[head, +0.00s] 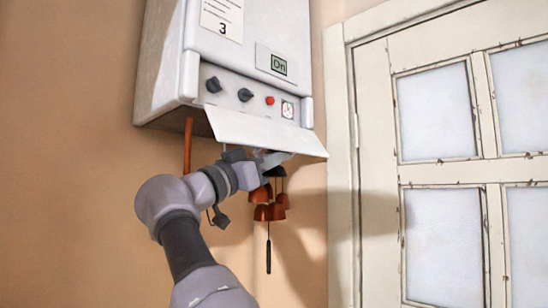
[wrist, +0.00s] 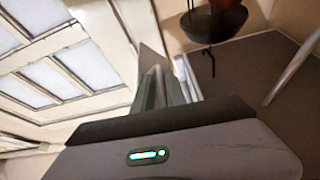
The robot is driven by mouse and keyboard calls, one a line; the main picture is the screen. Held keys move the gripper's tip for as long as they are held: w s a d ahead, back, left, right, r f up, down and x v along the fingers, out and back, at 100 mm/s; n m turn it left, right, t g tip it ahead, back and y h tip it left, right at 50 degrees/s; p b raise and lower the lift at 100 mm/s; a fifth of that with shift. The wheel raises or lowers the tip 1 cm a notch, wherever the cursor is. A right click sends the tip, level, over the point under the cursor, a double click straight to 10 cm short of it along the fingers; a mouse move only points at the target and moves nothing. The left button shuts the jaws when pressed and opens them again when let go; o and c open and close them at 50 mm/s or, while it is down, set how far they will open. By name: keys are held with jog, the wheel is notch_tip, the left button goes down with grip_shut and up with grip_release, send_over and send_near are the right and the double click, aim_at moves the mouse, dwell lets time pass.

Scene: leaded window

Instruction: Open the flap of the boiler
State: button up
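The boiler (head: 240,30) hangs on the wall in the head view. Its white flap (head: 262,131) tilts outward and down from the lower front edge, leaving the control panel (head: 225,88) exposed. My gripper (head: 278,158) is just below the flap's lower edge, partly hidden; I cannot tell if it touches the flap. In the wrist view, the fingers of my gripper (wrist: 165,82) lie close together and appear shut, with nothing seen between them.
A red-brown wind chime (head: 270,205) hangs just beyond my gripper; it also shows in the wrist view (wrist: 213,24). A copper pipe (head: 187,145) runs below the boiler. A white door with panes (head: 435,110) stands at the right.

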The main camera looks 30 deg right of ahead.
jog(key=b+v, duration=0.2)
jog(key=v, duration=1.5)
jog(key=shift+s+a+f, duration=0.1)
jog(key=shift+a, duration=0.05)
jog(key=shift+c, duration=0.2)
